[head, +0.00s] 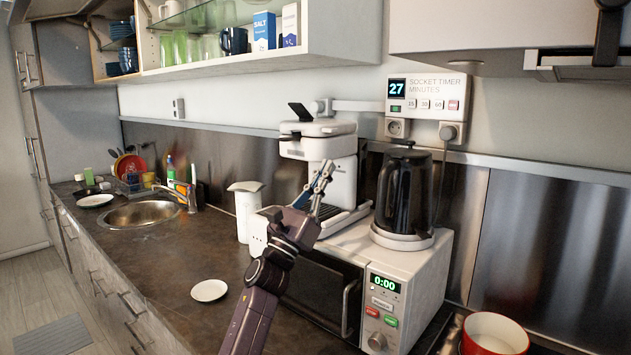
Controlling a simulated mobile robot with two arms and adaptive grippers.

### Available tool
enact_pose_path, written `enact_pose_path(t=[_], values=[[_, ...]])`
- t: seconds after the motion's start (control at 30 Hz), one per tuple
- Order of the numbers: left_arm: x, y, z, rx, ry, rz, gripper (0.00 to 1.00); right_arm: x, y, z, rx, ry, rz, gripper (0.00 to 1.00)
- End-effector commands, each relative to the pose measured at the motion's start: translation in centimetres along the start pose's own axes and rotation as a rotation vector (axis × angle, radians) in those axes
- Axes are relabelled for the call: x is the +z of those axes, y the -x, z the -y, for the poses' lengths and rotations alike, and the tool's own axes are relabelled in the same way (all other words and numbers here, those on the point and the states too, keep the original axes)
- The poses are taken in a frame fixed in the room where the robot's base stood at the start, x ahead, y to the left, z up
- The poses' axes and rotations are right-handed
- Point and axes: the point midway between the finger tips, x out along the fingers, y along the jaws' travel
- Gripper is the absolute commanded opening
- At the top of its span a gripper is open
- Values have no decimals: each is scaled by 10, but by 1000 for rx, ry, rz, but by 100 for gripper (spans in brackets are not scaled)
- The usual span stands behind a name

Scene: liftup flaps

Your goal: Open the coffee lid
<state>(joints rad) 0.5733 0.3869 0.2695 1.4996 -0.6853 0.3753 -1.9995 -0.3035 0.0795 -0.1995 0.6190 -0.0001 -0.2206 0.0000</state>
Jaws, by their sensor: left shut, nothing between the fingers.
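A small dark flap (301,112) stands tilted up at the top left of the machine. I cannot tell whether this flap is the coffee lid or another part. My left gripper (327,168) is in front of the machine, its fingers pointing up and shut with nothing between them. The fingers overlap the machine's front in the head view, and whether they touch it is unclear. They are below the machine's top. My right gripper is not in view.
A black kettle (404,192) stands on the white microwave (412,284) to the right. A white canister (246,210) is left of the coffee machine. A white saucer (209,290) lies on the counter. An open shelf (250,62) hangs above. A red pot (494,334) is at lower right.

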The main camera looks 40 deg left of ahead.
Motion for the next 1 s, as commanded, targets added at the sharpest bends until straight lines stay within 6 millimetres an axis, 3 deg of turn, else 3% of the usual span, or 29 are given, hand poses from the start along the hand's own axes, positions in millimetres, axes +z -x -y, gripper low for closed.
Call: enact_pose_path(t=[0.1, 0.3, 1.0], values=[[5, -29, 0, 0, 2, 2, 0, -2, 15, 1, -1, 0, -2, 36], [23, -44, 0, -1, -1, 0, 0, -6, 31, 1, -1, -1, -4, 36], [28, -54, 0, -1, -1, -11, 0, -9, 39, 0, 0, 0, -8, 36]])
